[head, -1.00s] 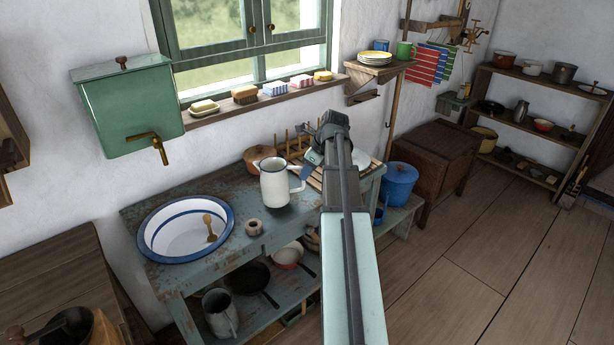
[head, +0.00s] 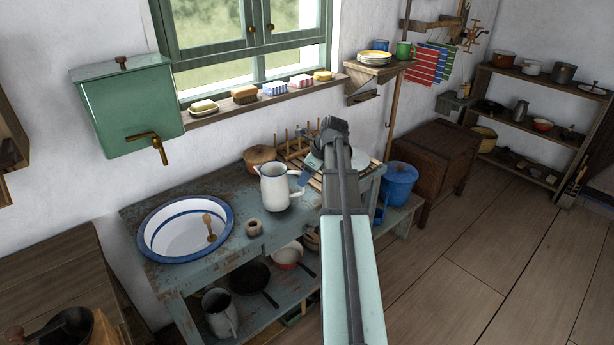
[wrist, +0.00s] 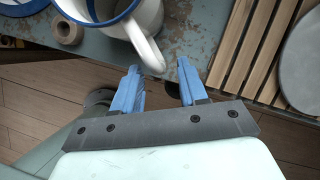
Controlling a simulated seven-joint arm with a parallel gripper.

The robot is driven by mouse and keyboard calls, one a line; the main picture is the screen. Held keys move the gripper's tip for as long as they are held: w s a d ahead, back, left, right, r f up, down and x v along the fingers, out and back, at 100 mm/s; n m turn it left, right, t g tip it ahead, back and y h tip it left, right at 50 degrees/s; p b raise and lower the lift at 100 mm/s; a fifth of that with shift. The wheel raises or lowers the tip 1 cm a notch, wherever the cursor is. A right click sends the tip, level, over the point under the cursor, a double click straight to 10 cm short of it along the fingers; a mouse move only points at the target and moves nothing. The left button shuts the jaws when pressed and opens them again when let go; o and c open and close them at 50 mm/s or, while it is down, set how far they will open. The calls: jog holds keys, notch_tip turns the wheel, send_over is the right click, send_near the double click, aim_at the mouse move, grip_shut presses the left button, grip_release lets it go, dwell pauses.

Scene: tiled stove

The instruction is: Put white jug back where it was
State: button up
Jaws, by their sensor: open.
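The white jug (head: 281,187) with a dark rim stands upright on the worn blue-grey bench (head: 232,258), between the basin and the slatted rack. Its handle faces right, toward my gripper. In the wrist view the jug (wrist: 146,18) is at the top, with a blue rim, and its handle (wrist: 146,48) points down toward the gap between my fingers. My gripper (wrist: 157,85) is open, with two blue fingers, and nothing is between them. In the head view my arm hides most of the gripper (head: 306,176).
A white basin with a blue rim (head: 228,238) holds a wooden spoon, left of the jug. A small wooden ring-shaped item (head: 254,227) stands between them. The slatted rack (wrist: 252,50) is right. A blue pot (head: 399,182) stands farther right.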

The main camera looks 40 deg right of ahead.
jog(key=shift+r, duration=0.1)
jog(key=v, duration=1.2)
jog(key=s+a+f+n+g, duration=0.25)
jog(key=a+f+n, duration=0.35)
jog(key=a+f, duration=0.6)
jog(key=s+a+f+n+g+y, duration=0.15)
jog(key=s+a+f+n, duration=0.45)
jog(key=f, duration=0.9)
jog(key=s+a+f+n+g+h, duration=0.1)
jog(key=a+f+n+g, duration=0.2)
jog(key=a+f+n, duration=0.7)
jog(key=s+a+f+n+g+h, duration=0.1)
jog(key=s+a+f+n+g, duration=0.1)
jog(key=s+a+f+n, duration=0.2)
jog(key=s+a+f+n+g+h, duration=0.1)
jog(key=s+a+f+n, duration=0.4)
jog(key=s+f, duration=1.5)
jog(key=a+g, duration=0.1)
jog(key=a, duration=0.4)
jog(key=shift+s+h, duration=0.15)
jog(key=shift+h, duration=0.2)
